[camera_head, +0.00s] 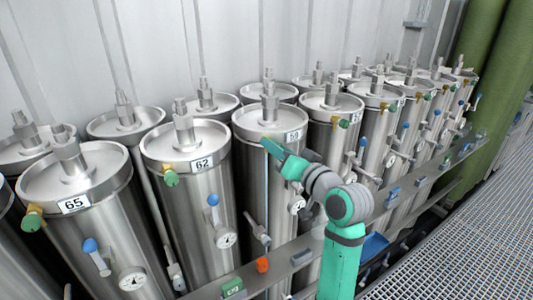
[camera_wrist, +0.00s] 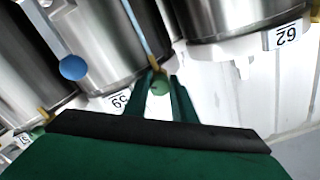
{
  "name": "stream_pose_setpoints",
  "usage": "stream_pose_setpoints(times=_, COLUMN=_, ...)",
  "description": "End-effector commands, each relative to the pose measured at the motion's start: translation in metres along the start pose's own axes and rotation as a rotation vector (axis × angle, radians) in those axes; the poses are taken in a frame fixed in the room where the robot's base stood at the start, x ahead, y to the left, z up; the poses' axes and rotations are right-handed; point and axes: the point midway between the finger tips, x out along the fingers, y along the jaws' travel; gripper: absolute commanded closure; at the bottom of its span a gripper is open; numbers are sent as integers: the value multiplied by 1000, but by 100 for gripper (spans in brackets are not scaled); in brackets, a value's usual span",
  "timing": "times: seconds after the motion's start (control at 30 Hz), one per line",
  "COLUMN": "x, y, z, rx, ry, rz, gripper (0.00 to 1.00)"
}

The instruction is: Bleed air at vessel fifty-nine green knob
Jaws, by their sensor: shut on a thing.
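Vessel fifty-nine (camera_head: 250,178) is an upright steel cylinder in the front row, with its "59" label (camera_head: 293,135) near the top rim. My gripper (camera_head: 268,145) reaches in from the right to the vessel's upper front, just below the rim and left of the label. The wrist view is upside down and shows the green knob (camera_wrist: 160,86) on a brass fitting between my two fingers (camera_wrist: 160,92). My gripper is shut on this knob, beside the "59" label (camera_wrist: 121,101). The knob is hidden behind my gripper in the head view.
Vessel 62 (camera_head: 205,210) stands left of vessel 59, with its own green knob (camera_head: 170,177), and vessel 65 (camera_head: 110,215) farther left. More vessels run to the right. A low rail with an orange piece (camera_head: 262,264) lies in front. The grating floor (camera_head: 455,225) is clear.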

Motion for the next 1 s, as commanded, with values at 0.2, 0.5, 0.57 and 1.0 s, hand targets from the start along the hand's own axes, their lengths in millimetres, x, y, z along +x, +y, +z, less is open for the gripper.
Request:
stream_pose_setpoints(times=0.2, x=1, y=-4, z=-4, rx=224, ry=9, rz=-8, gripper=97)
stream_pose_setpoints(times=0.5, x=2, y=-6, z=0, rx=396, ry=0, rz=-10, gripper=97)
stream_pose_setpoints(times=0.57, x=2, y=-5, z=0, rx=463, ry=-1, rz=-10, gripper=97)
stream_pose_setpoints(times=1.0, x=4, y=-5, z=4, rx=780, ry=-10, rz=-9, gripper=97)
